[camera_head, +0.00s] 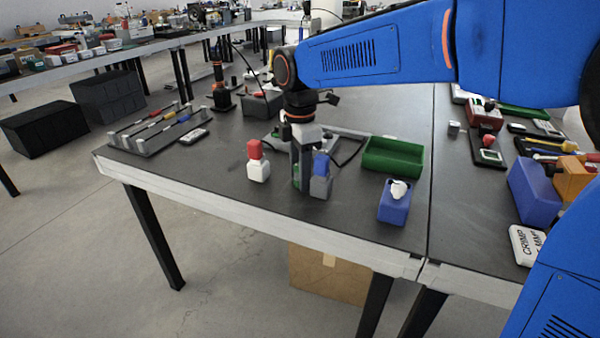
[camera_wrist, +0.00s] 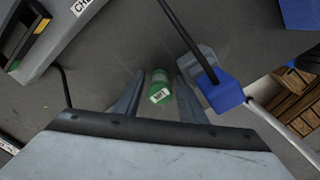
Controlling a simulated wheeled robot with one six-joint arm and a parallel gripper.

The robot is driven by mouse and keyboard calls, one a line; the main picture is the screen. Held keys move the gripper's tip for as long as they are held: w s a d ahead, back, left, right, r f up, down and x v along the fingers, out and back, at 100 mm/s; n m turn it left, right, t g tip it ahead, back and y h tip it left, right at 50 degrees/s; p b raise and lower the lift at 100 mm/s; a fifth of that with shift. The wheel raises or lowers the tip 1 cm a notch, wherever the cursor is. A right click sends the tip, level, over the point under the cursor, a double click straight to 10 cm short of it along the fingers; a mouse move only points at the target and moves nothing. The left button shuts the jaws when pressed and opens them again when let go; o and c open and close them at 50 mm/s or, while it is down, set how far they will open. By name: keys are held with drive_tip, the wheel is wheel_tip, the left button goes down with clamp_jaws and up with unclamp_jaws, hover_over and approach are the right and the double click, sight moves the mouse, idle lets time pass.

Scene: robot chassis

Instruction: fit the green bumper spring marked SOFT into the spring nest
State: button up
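The green bumper spring (camera_wrist: 160,88) stands between my gripper's fingers in the wrist view, with a small white label that seems to read SOFT. In the head view the fingers largely hide it, and only a sliver of green shows. My gripper (camera_head: 301,184) points down at the table top with its fingers around the spring. In the wrist view my gripper (camera_wrist: 160,80) is open, with a narrow gap visible on each side of the spring. I cannot tell for certain which object is the spring nest.
A blue-topped grey block (camera_head: 320,180) stands close to my gripper's right; it also shows in the wrist view (camera_wrist: 222,92). A red-topped white block (camera_head: 258,170) stands left. A green tray (camera_head: 393,157) and blue box (camera_head: 393,208) lie right. Dark cables run nearby.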

drive_tip(key=shift+r, duration=0.1)
drive_tip(key=shift+o, duration=0.5)
wheel_tip(320, 180, up, 12)
drive_tip(key=shift+r, duration=0.1)
wheel_tip(320, 180, up, 6)
drive_tip(key=m, duration=0.6)
wheel_tip(320, 180, down, 12)
drive_tip(key=shift+w+d+r, duration=0.1)
drive_tip(key=shift+d, duration=0.05)
drive_tip(key=shift+f, duration=2.6)
clamp_jaws()
